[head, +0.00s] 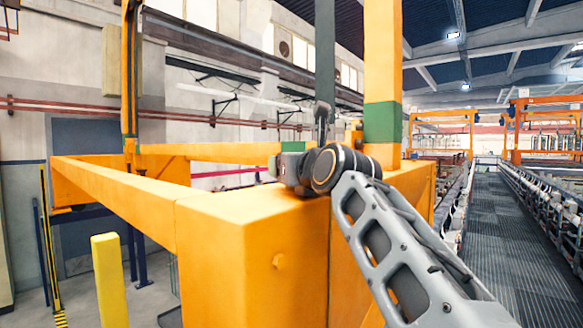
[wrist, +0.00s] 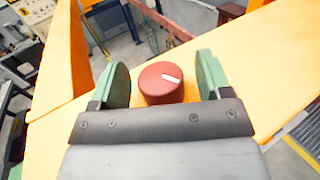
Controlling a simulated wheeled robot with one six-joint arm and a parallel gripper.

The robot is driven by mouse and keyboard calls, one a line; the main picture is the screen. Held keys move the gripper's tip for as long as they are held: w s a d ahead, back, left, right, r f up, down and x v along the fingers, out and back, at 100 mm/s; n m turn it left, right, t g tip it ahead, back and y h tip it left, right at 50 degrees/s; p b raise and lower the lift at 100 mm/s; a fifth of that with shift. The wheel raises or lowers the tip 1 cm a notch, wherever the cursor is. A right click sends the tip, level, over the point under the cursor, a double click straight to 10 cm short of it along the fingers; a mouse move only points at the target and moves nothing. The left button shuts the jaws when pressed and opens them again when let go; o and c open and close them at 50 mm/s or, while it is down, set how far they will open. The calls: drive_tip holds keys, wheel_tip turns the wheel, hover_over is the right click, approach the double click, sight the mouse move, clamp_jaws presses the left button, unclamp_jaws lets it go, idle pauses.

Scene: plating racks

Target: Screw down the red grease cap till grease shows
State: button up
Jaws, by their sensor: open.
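My gripper (wrist: 163,80) is open, with one green pad to the left of the cap and one to the right. A gap shows on each side, so the pads appear apart from it. The cap's lower near side is hidden by my gripper body. No grease is visible around it. In the head view my arm reaches over the orange frame (head: 245,225), and the cap cannot be made out there.
An orange beam (head: 120,190) runs to the left, with an upright orange post (head: 382,80) behind my arm. A yellow post (head: 109,280) stands at lower left. A grated walkway (head: 505,235) lies to the right beside rows of racks.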

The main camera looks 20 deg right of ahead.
drive_tip(key=s+d+b, duration=0.1)
drive_tip(key=s+b, duration=0.3)
drive_tip(key=s, duration=0.9)
drive_tip(key=shift+d, duration=0.15)
